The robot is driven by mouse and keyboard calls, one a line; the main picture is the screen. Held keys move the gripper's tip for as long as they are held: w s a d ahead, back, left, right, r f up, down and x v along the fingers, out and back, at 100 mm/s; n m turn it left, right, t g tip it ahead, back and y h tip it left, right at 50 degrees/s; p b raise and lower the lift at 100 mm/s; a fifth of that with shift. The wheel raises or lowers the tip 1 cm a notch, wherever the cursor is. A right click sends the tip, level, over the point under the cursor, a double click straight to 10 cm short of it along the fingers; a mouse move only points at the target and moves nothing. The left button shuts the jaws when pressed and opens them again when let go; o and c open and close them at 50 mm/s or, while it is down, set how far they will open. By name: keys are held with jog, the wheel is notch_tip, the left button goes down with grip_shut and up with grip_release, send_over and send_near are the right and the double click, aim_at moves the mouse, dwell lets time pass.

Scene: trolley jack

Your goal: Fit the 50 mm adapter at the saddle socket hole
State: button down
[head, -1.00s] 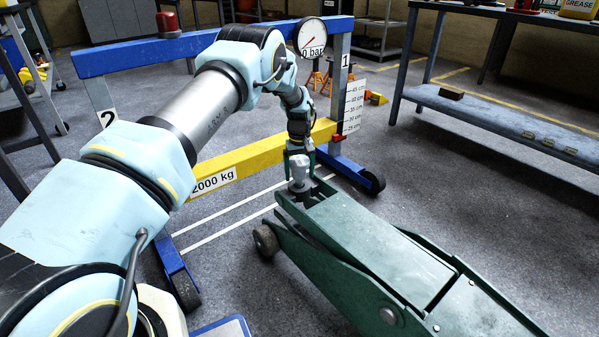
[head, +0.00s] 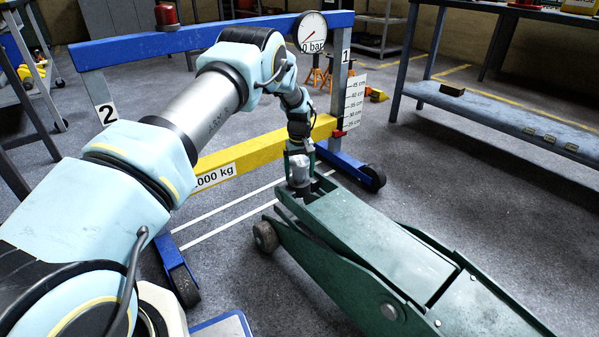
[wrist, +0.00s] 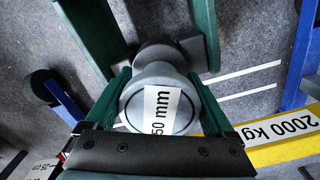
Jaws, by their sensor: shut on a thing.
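The grey adapter (wrist: 158,104) with a white "50 mm" label is between the two green fingers of my gripper (wrist: 160,82) in the wrist view. My gripper is shut on it. In the head view my gripper (head: 299,152) points down and the adapter (head: 299,170) stands about upright at the raised end of the green trolley jack (head: 375,238). The dark saddle (head: 297,191) is directly under the adapter. The socket hole is hidden by the adapter, and I cannot tell whether the adapter's lower end is inside it.
A blue frame (head: 228,32) with a yellow "2000 kg" beam (head: 262,155) stands just behind the jack's end. A gauge (head: 311,32) reading 0 bar and a height scale (head: 354,103) are on it. A workbench (head: 500,115) is at the right. Floor between bench and jack is clear.

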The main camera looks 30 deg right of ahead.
jog(key=shift+f+b, duration=0.3)
jog(key=shift+f, duration=0.15)
jog(key=shift+c, duration=0.6)
grip_release()
jog(key=shift+o, duration=0.6)
jog(key=shift+f, duration=0.15)
notch_tip(320, 180, up, 11)
jog(key=p, duration=0.2)
jog(key=shift+p, duration=0.4)
